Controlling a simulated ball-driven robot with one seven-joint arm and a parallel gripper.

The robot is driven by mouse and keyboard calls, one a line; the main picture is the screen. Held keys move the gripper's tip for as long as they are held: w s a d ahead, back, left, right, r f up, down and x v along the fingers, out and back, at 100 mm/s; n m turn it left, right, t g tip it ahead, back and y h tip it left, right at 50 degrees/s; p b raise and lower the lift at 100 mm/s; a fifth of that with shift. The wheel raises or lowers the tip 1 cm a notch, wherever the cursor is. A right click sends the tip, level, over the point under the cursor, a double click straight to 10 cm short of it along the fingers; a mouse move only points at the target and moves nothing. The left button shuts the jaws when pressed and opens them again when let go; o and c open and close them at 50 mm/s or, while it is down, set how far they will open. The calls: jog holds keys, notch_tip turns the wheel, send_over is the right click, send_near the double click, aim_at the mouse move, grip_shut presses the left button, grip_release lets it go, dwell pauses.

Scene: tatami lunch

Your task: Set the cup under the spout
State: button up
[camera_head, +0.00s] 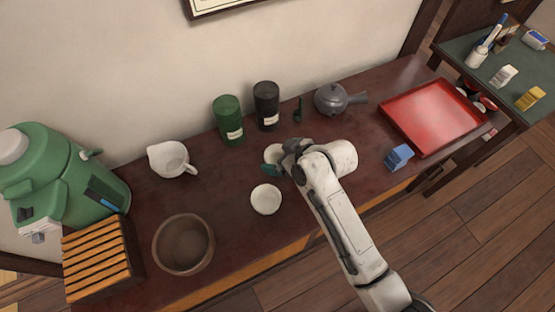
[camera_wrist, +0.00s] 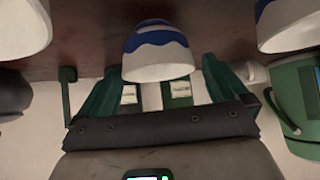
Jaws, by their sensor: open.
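My gripper (camera_head: 279,160) is open low over the table, with its teal fingers on either side of a pale cup (camera_head: 272,153) that my arm partly hides. In the wrist view, a white cup with a blue wavy band (camera_wrist: 158,50) shows between the two fingers; I cannot tell whether they touch it. A second white cup (camera_head: 266,199) stands on the table nearer the front. A green dispenser (camera_head: 95,190) with a white lid stands at the far left. A small grey part low on its front (camera_head: 38,238) may be the spout.
A slatted wooden stand (camera_head: 98,262) and a brown bowl (camera_head: 160,245) are at the front left. A white pitcher (camera_head: 168,160), dark green canister (camera_head: 228,120), black canister (camera_head: 266,105) and grey teapot (camera_head: 331,98) line the back. A red tray (camera_head: 430,115) and blue box (camera_head: 398,156) are right.

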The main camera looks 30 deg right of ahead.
aim_at(270, 155)
jog(key=shift+x, duration=1.8)
jog(key=shift+c, duration=0.2)
jog(key=c, duration=1)
